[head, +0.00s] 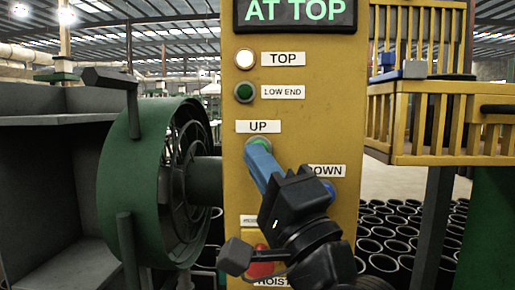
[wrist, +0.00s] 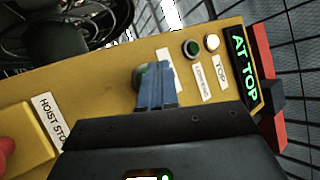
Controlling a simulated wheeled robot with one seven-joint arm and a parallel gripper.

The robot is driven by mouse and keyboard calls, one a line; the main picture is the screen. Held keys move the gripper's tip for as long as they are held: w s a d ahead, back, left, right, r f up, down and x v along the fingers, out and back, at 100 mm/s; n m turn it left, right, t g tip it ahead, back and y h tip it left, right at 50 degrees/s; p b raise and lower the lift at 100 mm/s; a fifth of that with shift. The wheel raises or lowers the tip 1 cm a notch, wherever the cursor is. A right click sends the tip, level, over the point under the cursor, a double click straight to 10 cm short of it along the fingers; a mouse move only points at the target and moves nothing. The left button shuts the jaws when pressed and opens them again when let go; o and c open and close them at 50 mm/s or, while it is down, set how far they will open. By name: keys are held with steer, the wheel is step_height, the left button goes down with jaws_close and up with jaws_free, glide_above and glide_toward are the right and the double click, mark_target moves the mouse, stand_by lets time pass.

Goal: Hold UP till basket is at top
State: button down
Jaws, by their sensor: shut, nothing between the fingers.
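The yellow control panel (head: 300,60) fills the middle of the head view. Its sign (head: 295,13) reads AT TOP in lit green letters. The white lamp (head: 245,59) by the TOP label is lit, and the green LOW END lamp (head: 244,91) looks dark. My gripper (head: 259,147) is shut and empty, with its blue fingertips at the green UP button (head: 263,142), seemingly touching it. In the wrist view the fingers (wrist: 156,82) cover part of that button (wrist: 140,75). The blue DOWN button (head: 329,189) is partly hidden behind my gripper. The yellow basket (head: 440,125) is raised at the right.
A red stop button (head: 260,265) sits low on the panel, partly behind my arm. A green drum (head: 130,180) with handles stands left of the panel. Several black rubber sleeves (head: 400,222) stand on the floor at the right.

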steer(key=shift+s, duration=0.3)
steer(key=s+p, duration=0.3)
steer(key=s, duration=0.2)
steer(key=shift+a, duration=0.1)
stand_by(0.3)
